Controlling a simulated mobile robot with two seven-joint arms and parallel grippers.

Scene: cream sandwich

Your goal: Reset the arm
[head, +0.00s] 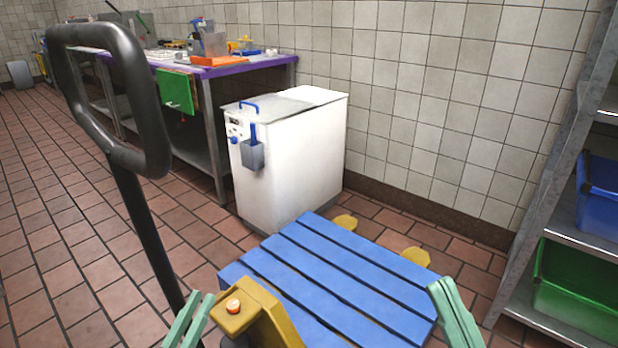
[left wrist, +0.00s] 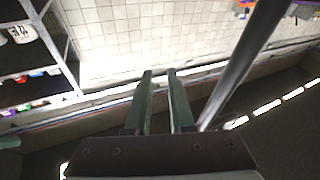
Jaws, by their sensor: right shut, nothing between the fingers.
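My left gripper (head: 190,318) shows at the lower left of the head view with its green fingers apart and nothing between them. In the left wrist view its fingers (left wrist: 160,100) also stand apart with an empty gap. My right gripper (head: 455,315) is at the lower right of the head view, its green fingers shut together and empty. Both grippers are near the front of a blue slatted pallet (head: 340,270), and neither holds anything.
A black loop handle (head: 160,155) on a pole rises at the left. A yellow truck part (head: 260,310) stands between the grippers. A white cabinet (head: 300,160) is behind the pallet. A worktable (head: 225,70) stands at the back left, a shelf rack (head: 560,225) with bins at the right.

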